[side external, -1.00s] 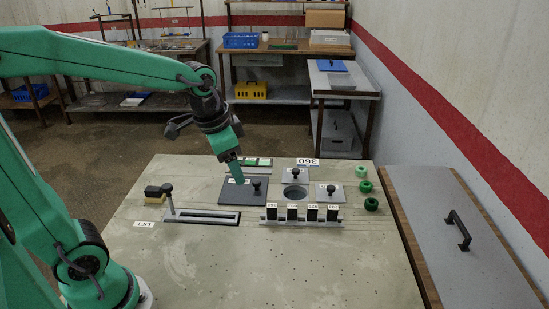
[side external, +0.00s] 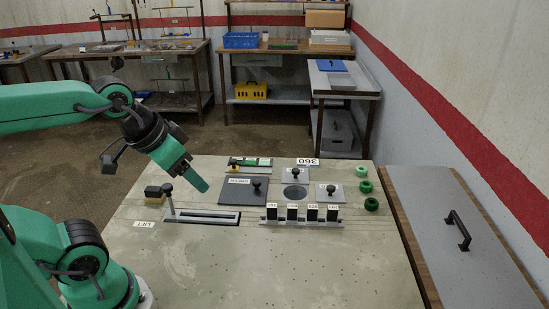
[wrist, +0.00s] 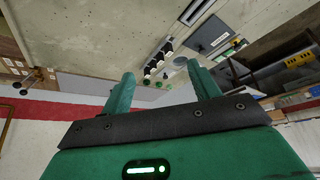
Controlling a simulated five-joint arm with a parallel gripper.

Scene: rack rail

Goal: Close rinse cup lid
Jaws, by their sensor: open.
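A round dark opening (side external: 295,192) in a grey plate, apparently the rinse cup, is uncovered on the table. A grey plate with a black knob (side external: 296,175) lies just behind it, and another knobbed grey plate (side external: 329,193) lies to its right. I cannot tell which is the rinse cup lid. A dark square plate (side external: 236,192) with a knob and a label lies left of the opening; it also shows in the wrist view (wrist: 209,35). My gripper (side external: 203,185) is open and empty, above the table left of the dark plate. Its two fingers (wrist: 162,80) are spread apart.
A slotted rail (side external: 208,216) with an upright knobbed handle stands in front of the dark plate. A rack of black blocks (side external: 302,214) stands in front of the opening, with green rings (side external: 370,204) to the right. The table's front (side external: 270,265) is clear.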

